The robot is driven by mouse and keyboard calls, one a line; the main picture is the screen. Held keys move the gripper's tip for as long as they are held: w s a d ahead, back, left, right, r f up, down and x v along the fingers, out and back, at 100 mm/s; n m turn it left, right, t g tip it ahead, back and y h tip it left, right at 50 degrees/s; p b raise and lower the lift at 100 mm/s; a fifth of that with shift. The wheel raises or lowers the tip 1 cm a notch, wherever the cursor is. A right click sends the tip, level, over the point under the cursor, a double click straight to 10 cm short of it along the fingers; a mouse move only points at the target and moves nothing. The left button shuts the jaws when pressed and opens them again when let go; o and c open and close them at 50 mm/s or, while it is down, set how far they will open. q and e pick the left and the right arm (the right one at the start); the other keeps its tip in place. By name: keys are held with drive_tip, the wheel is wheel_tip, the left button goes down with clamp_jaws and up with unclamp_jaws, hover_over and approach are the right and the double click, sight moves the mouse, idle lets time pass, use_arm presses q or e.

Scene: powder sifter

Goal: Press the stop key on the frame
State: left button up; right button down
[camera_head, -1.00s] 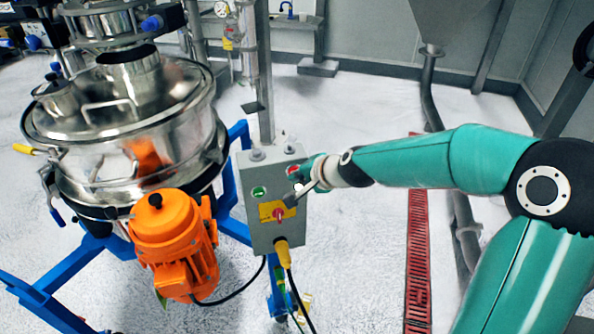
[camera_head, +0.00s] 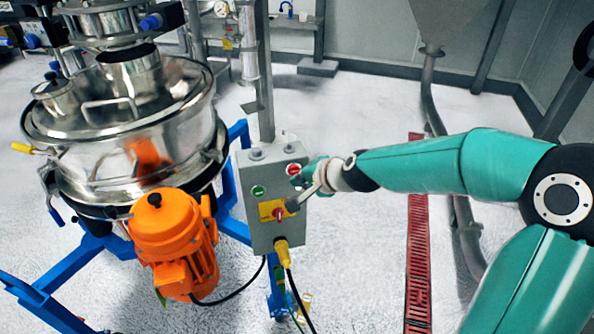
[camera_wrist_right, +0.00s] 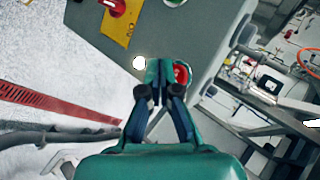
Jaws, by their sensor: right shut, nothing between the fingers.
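The red stop key (camera_head: 293,169) is on the upper right of the grey control box's front face, beside the green key (camera_head: 258,191). It also shows in the right wrist view (camera_wrist_right: 182,74), just right of my fingertips and partly covered by them. My right gripper (camera_head: 294,204) is shut and empty, in front of the box's right side. In the right wrist view its closed fingertips (camera_wrist_right: 159,68) are beside the red key; I cannot tell whether they touch anything. My left gripper is in neither view.
The grey box (camera_head: 262,240) also bears a red rotary switch on a yellow plate (camera_head: 272,211). A steel sifter (camera_head: 120,130) with an orange motor (camera_head: 175,240) stands left on a blue frame (camera_head: 235,228). A red floor grate (camera_head: 417,250) lies to the right.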

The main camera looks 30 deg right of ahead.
drive_tip(key=shift+s, duration=0.1)
drive_tip(key=s, duration=0.1)
drive_tip(key=s+a, duration=0.1)
drive_tip(key=s, duration=0.2)
drive_tip(key=shift+s+a+b, duration=0.3)
drive_tip(key=shift+b, duration=0.05)
idle(0.7)
